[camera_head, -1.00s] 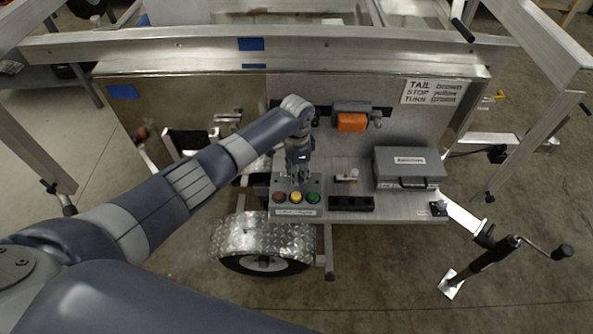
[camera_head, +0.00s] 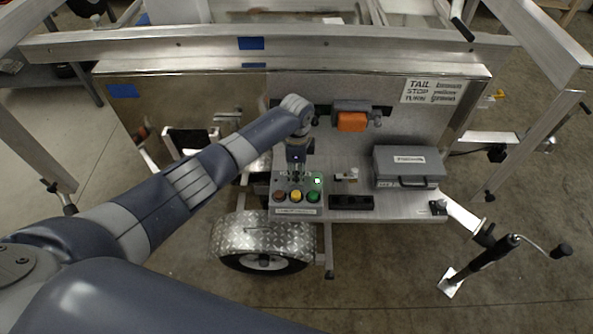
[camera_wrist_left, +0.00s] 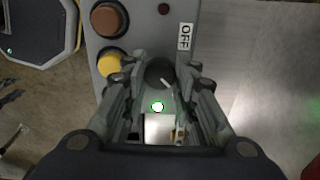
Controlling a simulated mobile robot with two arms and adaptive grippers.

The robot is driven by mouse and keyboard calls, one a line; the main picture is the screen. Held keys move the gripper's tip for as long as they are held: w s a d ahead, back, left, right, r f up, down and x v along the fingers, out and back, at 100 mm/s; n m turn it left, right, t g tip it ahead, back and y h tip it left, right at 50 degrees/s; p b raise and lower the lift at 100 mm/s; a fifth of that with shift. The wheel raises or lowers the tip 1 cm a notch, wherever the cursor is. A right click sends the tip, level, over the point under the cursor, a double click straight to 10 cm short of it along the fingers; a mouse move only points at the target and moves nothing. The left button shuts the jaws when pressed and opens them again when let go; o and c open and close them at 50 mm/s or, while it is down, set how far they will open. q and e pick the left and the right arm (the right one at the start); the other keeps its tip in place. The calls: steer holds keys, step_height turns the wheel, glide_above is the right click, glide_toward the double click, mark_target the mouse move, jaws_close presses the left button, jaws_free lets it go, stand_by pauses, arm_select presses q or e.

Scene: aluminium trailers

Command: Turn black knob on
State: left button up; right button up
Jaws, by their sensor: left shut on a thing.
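The black knob (camera_wrist_left: 159,72) shows in the left wrist view as a round dark dial with a pale pointer mark, on the grey control box (camera_head: 272,186). My left gripper (camera_wrist_left: 163,76) is shut on the knob, a finger on each side. In the head view my left gripper (camera_head: 298,179) reaches down onto the box from above and hides the knob. My right gripper is not in view.
Red (camera_head: 279,196), yellow (camera_head: 296,196) and green (camera_head: 313,196) buttons line the box's front. To the right on the metal shelf stand a black tray (camera_head: 351,202), a small switch (camera_head: 347,175) and a grey case (camera_head: 409,167). An orange block (camera_head: 352,122) is mounted behind.

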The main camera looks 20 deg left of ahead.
arm_select(q)
steer(key=o, duration=1.1)
step_height(320, 180, up, 12)
